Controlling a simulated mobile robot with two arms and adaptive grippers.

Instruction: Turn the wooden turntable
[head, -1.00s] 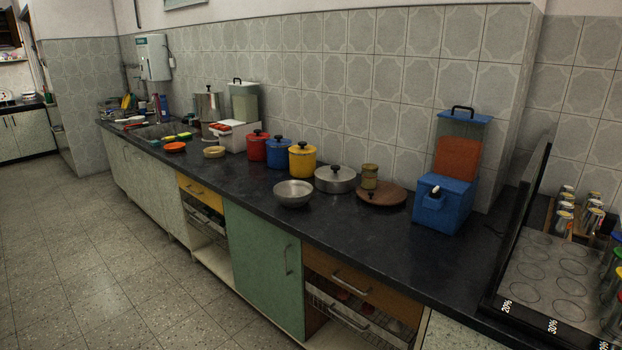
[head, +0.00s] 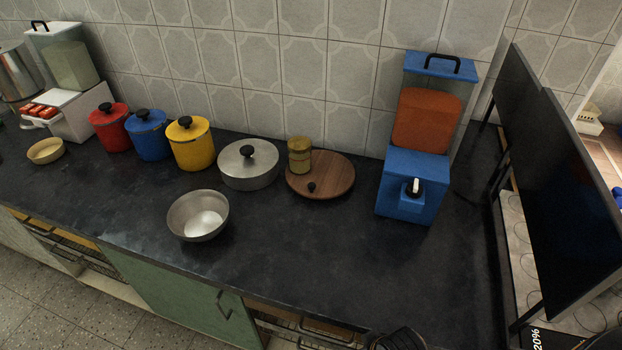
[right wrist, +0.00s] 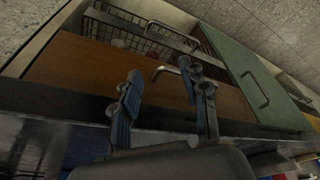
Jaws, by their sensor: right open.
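The wooden turntable (head: 335,178) is a round brown disc lying flat on the dark counter, right of the middle in the head view. A small black knob (head: 311,187) stands up near its front left edge. A yellowish tin (head: 299,155) stands on its back left part. My right gripper (right wrist: 160,72) is open and empty in the right wrist view. Its two fingers are apart, in front of a brown drawer front, and the turntable is not in that view. My left gripper is in neither view.
A lidded steel pot (head: 248,165) stands close left of the turntable, with a steel bowl (head: 198,216) in front. A blue dispenser (head: 413,185) stands to the right. The counter (head: 300,260) before the turntable is clear.

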